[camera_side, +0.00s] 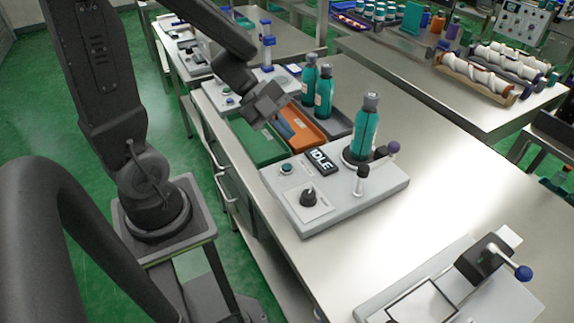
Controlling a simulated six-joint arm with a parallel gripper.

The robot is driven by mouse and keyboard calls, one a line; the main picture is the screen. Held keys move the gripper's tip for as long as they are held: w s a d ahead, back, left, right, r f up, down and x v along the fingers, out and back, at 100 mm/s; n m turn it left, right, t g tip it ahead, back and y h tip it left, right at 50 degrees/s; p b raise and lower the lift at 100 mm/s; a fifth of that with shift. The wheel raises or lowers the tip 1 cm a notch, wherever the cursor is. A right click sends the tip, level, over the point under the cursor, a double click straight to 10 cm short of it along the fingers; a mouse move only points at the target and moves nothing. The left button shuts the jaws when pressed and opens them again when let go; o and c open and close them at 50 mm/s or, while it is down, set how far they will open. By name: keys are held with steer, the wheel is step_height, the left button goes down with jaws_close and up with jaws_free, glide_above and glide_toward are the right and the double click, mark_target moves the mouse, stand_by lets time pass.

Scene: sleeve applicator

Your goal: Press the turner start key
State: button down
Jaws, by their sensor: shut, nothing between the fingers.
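The turner (345,205) is a light grey box on the steel bench, with a black display (321,162) that reads IDLE. A teal bottle (366,130) stands upright on its round platform. A small round green key (287,169) sits at the box's left rear corner, and a black knob (308,197) sits on a pale plate in front of it. Which of these is the start key is not labelled legibly. My gripper (283,126) is shut and empty, pointing down above the trays behind the turner, apart from the key. Its fingertips are hard to make out.
A green tray (256,142) and an orange tray (305,134) lie behind the turner. Two teal bottles stand in a grey tray (335,123). Two short levers with round knobs (361,172) rise near the turner's bottle. Another device (395,303) stands at the front right.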

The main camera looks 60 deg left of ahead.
mark_target(285, 167)
steer(key=shift+f, duration=3.45)
steer(key=shift+f, duration=0.15)
steer(key=shift+f, duration=0.3)
